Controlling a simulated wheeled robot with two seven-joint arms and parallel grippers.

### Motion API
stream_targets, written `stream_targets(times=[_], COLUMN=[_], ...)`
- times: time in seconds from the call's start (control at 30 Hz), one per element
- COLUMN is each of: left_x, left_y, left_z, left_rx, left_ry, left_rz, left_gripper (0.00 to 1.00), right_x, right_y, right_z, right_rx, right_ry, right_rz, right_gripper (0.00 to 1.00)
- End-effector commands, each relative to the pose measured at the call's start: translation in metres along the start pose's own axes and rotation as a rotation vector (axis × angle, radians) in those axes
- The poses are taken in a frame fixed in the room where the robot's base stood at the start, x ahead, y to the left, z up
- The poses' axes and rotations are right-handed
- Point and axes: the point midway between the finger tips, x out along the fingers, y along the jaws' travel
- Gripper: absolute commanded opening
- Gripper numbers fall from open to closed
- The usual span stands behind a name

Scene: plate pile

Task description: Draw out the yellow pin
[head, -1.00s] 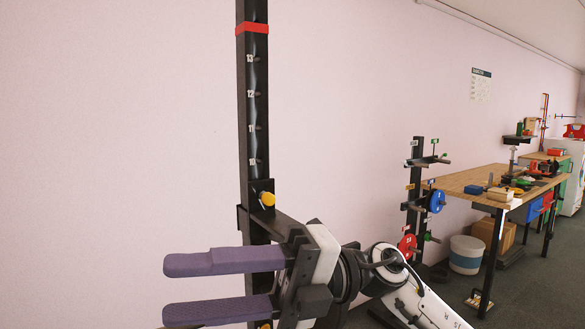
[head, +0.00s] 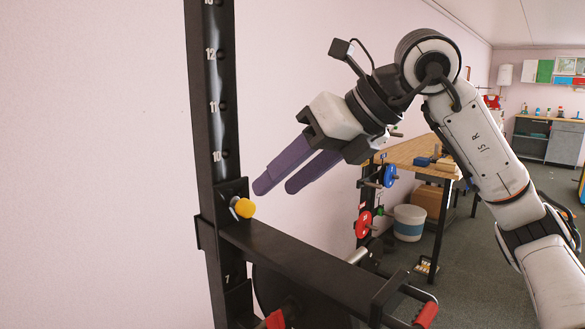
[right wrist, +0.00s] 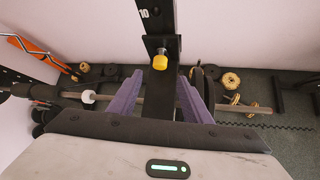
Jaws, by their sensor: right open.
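The yellow pin (head: 243,208) has a round knob and sits in the bracket on the black upright (head: 208,120), just below the hole marked 10. In the right wrist view the yellow pin (right wrist: 160,61) lies ahead of the fingers, near the middle. My right gripper (head: 278,180) has purple fingers, apart and empty, and is up and to the right of the pin without touching it. It also shows in the right wrist view (right wrist: 160,92), with one finger on each side. My left gripper is not in view.
A black arm (head: 290,255) runs from the bracket toward the front right, below my gripper, ending at a red-handled part (head: 425,315).

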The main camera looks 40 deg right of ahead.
Motion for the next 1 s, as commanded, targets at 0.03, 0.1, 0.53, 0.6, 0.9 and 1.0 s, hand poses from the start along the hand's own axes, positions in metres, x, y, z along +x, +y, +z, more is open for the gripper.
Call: stream_targets(times=[0.03,0.1,0.53,0.6,0.9,1.0], left_x=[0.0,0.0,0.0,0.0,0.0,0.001], left_y=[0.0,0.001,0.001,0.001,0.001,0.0], left_z=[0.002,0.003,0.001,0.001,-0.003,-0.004], left_rx=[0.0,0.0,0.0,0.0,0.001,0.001], left_ry=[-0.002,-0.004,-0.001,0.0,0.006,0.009], left_rz=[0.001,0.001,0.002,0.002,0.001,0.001], left_gripper=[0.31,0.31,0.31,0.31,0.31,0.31], right_x=[0.011,0.024,0.068,0.069,0.069,0.069], right_y=[0.0,0.0,0.001,0.001,0.001,0.001], right_z=[-0.001,-0.001,0.0,0.0,0.0,0.0], right_rx=[0.0,-0.001,-0.002,-0.002,-0.002,-0.002], right_ry=[0.004,0.004,0.001,0.0,0.0,0.0], right_rz=[0.001,0.001,0.004,0.004,0.003,0.003], right_gripper=[0.45,0.45,0.45,0.45,0.26,0.09])
